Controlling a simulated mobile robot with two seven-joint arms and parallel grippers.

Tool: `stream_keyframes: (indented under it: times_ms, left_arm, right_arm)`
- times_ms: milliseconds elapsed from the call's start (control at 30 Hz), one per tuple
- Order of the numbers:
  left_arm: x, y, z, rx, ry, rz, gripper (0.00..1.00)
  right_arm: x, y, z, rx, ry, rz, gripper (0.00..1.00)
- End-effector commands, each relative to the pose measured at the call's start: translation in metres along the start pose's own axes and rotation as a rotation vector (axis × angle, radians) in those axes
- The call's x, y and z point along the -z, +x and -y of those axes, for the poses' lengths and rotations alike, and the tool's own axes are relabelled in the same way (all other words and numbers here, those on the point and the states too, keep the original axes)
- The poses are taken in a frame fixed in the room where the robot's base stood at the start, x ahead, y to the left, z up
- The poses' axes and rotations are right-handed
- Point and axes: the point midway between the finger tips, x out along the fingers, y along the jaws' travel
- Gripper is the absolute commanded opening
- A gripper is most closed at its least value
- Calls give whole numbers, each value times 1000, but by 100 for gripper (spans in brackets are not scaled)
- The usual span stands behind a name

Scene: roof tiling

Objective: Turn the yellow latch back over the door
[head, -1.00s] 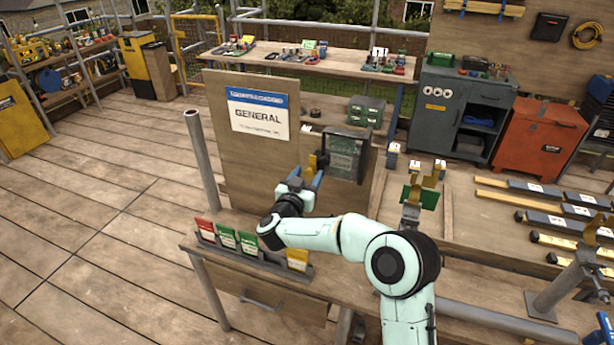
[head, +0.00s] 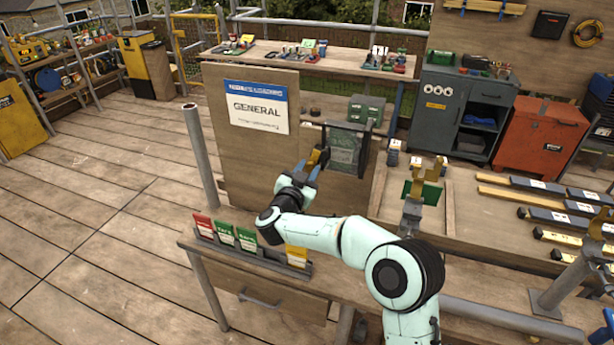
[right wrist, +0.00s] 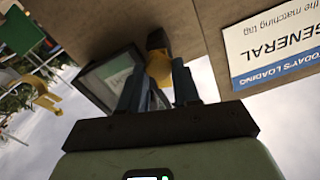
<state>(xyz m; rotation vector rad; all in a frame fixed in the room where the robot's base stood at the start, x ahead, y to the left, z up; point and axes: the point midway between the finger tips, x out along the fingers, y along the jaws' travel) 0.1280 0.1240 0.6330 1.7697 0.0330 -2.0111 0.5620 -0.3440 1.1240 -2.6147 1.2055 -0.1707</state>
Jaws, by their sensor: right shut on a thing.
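The yellow latch (head: 316,157) is on the upright wooden board, at the left edge of the small black-framed door (head: 361,172). It leans in the head view. My right gripper (head: 311,169) is shut on the latch. In the right wrist view the two blue fingers of my gripper (right wrist: 158,86) stand on either side of the yellow latch (right wrist: 159,68), below its dark mount (right wrist: 157,40). The door frame (right wrist: 92,76) shows there left of the fingers. I cannot tell whether the latch overlaps the door. My left gripper is not in view.
A sign reading GENERAL (head: 256,107) is on the board left of the latch. A rack of coloured cards (head: 240,238) stands on the bench in front. A grey post (head: 202,155) rises at the left.

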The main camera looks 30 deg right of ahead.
Motion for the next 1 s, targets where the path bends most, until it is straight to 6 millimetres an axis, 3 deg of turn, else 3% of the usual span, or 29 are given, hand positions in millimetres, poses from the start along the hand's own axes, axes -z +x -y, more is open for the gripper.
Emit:
stream_keyframes:
  times_ms: [200,1000]
  left_arm:
    - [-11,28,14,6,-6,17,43]
    - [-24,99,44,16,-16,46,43]
  right_arm:
    - [-3,-1,-3,0,208,-3,1]
    - [-4,0,-5,1,961,-2,1]
